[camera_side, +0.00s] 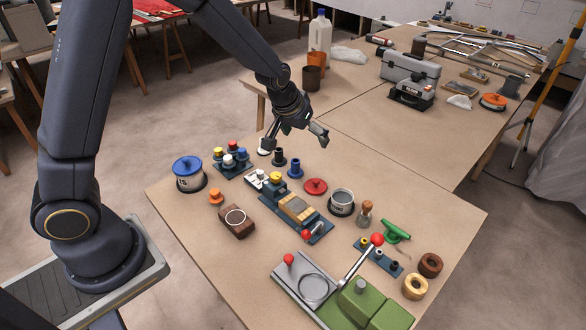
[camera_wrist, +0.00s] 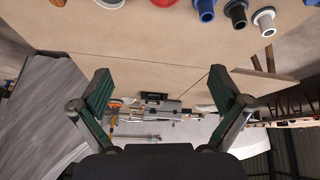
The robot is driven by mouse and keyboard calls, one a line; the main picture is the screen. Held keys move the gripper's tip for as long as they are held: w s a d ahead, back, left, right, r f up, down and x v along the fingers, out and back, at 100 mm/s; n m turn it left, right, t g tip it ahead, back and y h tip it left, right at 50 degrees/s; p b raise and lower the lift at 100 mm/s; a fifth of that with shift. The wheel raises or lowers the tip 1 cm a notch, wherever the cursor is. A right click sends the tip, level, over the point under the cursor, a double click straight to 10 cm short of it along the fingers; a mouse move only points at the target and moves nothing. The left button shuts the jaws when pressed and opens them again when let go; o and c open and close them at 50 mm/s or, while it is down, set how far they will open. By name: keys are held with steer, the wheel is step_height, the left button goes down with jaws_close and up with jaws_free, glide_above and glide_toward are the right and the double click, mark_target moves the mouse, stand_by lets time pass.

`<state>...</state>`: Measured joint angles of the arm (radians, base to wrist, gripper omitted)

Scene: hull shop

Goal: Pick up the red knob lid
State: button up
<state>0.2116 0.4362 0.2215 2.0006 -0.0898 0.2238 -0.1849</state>
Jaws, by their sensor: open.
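The red knob lid (camera_side: 316,186) lies flat on the near table, left of an open metal pot (camera_side: 342,200). Only the edge of the red lid (camera_wrist: 163,2) shows at the top of the wrist view. My gripper (camera_side: 295,138) hangs above the far part of this table, behind and above the lid, clear of it. In the wrist view my gripper (camera_wrist: 160,88) has its two fingers wide apart with nothing between them.
A blue socket (camera_side: 295,169) and a dark one (camera_side: 279,158) stand left of the lid. A block fixture (camera_side: 297,208) lies in front of it. A blue-lidded pot (camera_side: 188,174) stands at left. A red-knobbed lever (camera_side: 360,260) rises at the front right.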

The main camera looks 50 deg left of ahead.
steer(key=g, duration=0.1)
glide_toward(314, 182)
steer(key=f, duration=0.2)
steer(key=w+f, duration=0.1)
steer(key=f, duration=0.1)
steer(key=shift+d, duration=0.3)
steer(key=shift+w+a+x, duration=0.1)
steer(key=shift+a+x, duration=0.1)
steer(key=shift+x, duration=1.3)
steer(key=shift+w+a+x, duration=0.15)
steer(key=shift+x, duration=1.3)
steer(key=shift+r, duration=0.15)
steer(key=c, duration=1.1)
